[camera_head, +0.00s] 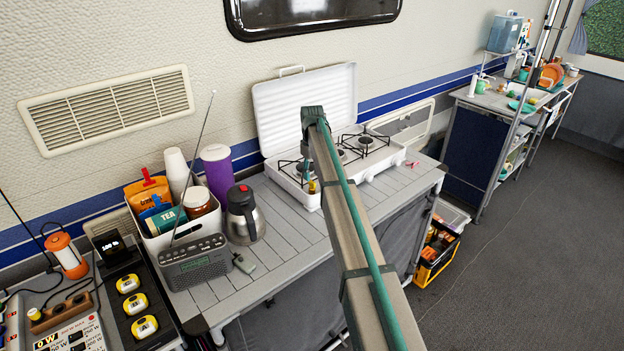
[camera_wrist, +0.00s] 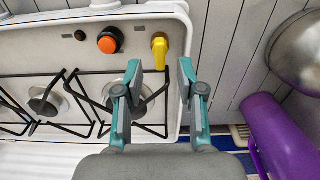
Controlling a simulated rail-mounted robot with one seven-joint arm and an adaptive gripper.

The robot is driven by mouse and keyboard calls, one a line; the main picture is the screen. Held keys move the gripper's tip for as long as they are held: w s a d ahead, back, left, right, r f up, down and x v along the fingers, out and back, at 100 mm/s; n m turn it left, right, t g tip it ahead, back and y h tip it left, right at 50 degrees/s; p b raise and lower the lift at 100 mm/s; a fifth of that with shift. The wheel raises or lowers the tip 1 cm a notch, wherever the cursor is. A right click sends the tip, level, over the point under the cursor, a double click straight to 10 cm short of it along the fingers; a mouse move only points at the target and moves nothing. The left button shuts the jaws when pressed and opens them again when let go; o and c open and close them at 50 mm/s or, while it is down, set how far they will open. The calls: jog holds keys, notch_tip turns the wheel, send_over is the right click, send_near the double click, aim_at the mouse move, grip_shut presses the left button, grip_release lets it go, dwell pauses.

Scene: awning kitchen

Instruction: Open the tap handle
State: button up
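The yellow tap handle (camera_wrist: 160,50) sits at a corner of the white stove (camera_wrist: 45,42) in the wrist view. It also shows small beside my arm in the head view (camera_head: 312,187). My gripper (camera_wrist: 160,70) is open, with its two grey-and-teal fingers apart. The handle appears between the fingertips, with a gap on each side. I cannot tell how deep the fingers reach around it. An orange-and-black knob (camera_wrist: 109,41) is left of the left finger. In the head view, my arm hides most of my gripper.
The stove's raised white lid (camera_head: 285,105) leans near the wall. A purple tumbler (camera_head: 217,170), a steel flask (camera_head: 244,215) and a radio (camera_head: 195,262) stand left of the stove.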

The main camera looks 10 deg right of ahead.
aim_at(312, 181)
notch_tip(312, 181, up, 9)
jog(key=shift+f, duration=0.15)
dwell(0.4)
